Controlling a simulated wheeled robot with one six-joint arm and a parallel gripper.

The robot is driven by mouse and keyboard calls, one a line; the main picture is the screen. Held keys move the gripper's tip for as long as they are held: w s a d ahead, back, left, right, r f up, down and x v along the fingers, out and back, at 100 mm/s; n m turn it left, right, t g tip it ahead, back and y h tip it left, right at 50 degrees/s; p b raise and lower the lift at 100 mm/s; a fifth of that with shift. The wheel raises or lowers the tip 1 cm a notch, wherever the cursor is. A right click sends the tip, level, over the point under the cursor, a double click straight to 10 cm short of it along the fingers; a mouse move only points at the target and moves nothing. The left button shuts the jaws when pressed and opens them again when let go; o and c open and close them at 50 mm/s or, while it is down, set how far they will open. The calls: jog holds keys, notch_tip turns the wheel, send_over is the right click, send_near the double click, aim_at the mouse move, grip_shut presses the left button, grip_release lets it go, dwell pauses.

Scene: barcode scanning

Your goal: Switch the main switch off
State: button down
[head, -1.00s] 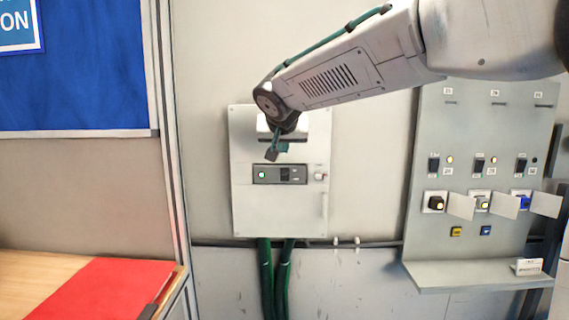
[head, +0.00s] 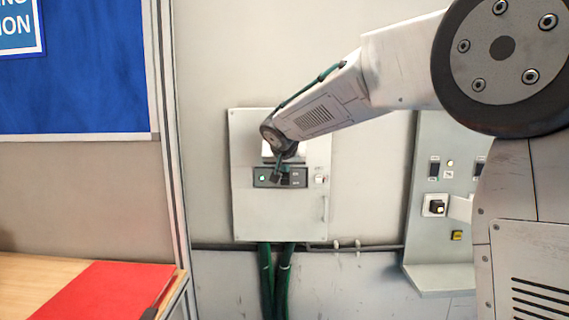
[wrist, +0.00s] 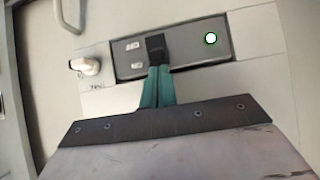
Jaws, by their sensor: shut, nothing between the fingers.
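The main switch is a black toggle (wrist: 156,42) on a dark plate (wrist: 190,48) in the wrist view. The plate (head: 299,176) also shows in the head view, on a light grey wall box (head: 280,215). A round light (wrist: 211,38) on the plate glows white with a green rim. My gripper (wrist: 157,70) has teal fingers held together with nothing between them. Its tips are right at the toggle's near edge and seem to touch it. In the head view my gripper (head: 277,177) covers part of the plate and toggle, so the toggle's position is hard to tell.
A white knob (wrist: 85,66) sits beside the plate. Green cables (head: 267,275) run down below the box. A second grey panel (head: 430,260) with switches stands at right, partly hidden by my arm. A table with a red sheet (head: 110,290) is at lower left.

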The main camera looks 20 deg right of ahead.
jog(key=shift+s+a+f, duration=0.15)
jog(key=shift+s+f, duration=0.25)
jog(key=shift+f, duration=0.05)
dwell(0.7)
jog(key=shift+s+a+f, duration=0.1)
jog(key=shift+s+f, duration=0.2)
jog(key=shift+f, duration=0.15)
jog(key=shift+r, duration=0.15)
jog(key=shift+r, duration=0.7)
